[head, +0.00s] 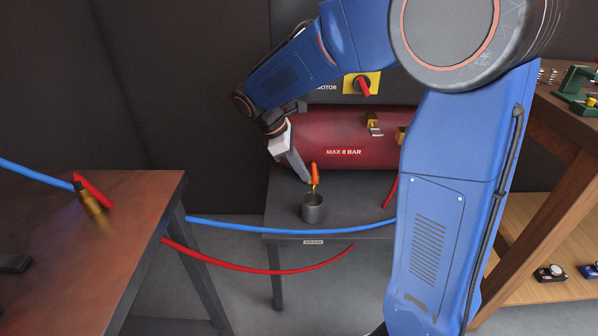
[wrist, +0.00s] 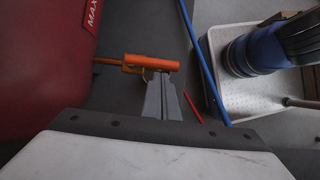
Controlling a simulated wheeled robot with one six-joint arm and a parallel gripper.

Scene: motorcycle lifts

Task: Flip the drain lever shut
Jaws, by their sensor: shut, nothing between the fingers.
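The drain lever (head: 315,173) is a small orange handle on a brass drain fitting at the underside of the red tank (head: 310,128). In the wrist view the lever (wrist: 151,62) runs roughly in line with the brass pipe (wrist: 108,61) coming from the tank. My gripper (head: 306,180) is shut and empty, pointing down just left of the lever in the head view. In the wrist view its fingertips (wrist: 160,75) are right at the lever's side, partly hiding the fitting. I cannot tell whether they touch it.
A metal cup (head: 313,208) stands below the drain on the dark stand (head: 353,190). A blue hose (head: 240,225) and a red hose (head: 270,269) hang in front. A workbench (head: 140,205) is at left and a wooden shelf (head: 545,120) at right.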

